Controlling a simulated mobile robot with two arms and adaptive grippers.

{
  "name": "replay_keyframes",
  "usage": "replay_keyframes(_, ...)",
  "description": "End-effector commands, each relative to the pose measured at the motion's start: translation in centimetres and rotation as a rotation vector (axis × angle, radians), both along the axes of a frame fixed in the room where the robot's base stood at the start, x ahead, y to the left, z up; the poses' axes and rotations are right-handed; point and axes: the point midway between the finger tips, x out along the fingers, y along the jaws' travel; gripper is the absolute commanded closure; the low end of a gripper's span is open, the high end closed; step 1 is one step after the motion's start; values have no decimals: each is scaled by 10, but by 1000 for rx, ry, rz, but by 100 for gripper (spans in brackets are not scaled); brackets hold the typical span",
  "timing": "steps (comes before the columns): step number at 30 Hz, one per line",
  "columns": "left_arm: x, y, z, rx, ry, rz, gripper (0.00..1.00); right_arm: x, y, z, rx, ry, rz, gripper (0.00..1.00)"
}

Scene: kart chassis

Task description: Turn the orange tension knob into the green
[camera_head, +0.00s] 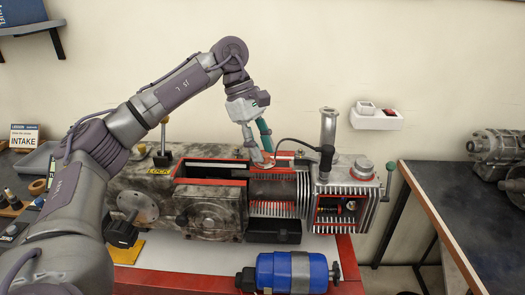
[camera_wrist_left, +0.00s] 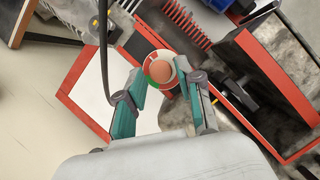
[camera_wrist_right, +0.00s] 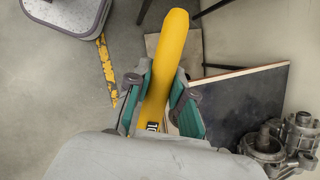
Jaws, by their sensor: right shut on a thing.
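The orange tension knob (camera_wrist_left: 160,71) sits on a round pale dial (camera_wrist_left: 149,58) with red and green marks, best seen in the left wrist view. My left gripper (camera_wrist_left: 166,88) is open, its fingertips at either side of the knob; whether they touch it I cannot tell. In the head view the left gripper (camera_head: 261,152) reaches down to the top of the machine (camera_head: 210,215), and its fingers mostly hide the knob. My right gripper (camera_wrist_right: 161,98) is shut on a yellow tool handle (camera_wrist_right: 166,60) with a dark label. The right gripper is outside the head view.
A black hose (camera_head: 298,142) arches beside the left gripper towards the finned cylinder. A blue motor (camera_head: 292,271) lies in front of the machine. A dark workbench (camera_head: 470,225) stands at the right with a metal gearbox (camera_head: 495,146) on it.

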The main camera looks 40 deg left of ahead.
Motion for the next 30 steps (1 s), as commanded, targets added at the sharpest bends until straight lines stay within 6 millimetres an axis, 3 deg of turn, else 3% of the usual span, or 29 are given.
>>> replay_keyframes(11,0,-3,-7,-1,0,0,64,0,0,0,1,-1,0,100)
replay_keyframes(18,0,-3,-7,-1,0,0,100,0,0,0,0,-1,0,100)
replay_keyframes(30,0,-3,-6,-1,-3,53,100,0,0,-1,1,-1,0,100)
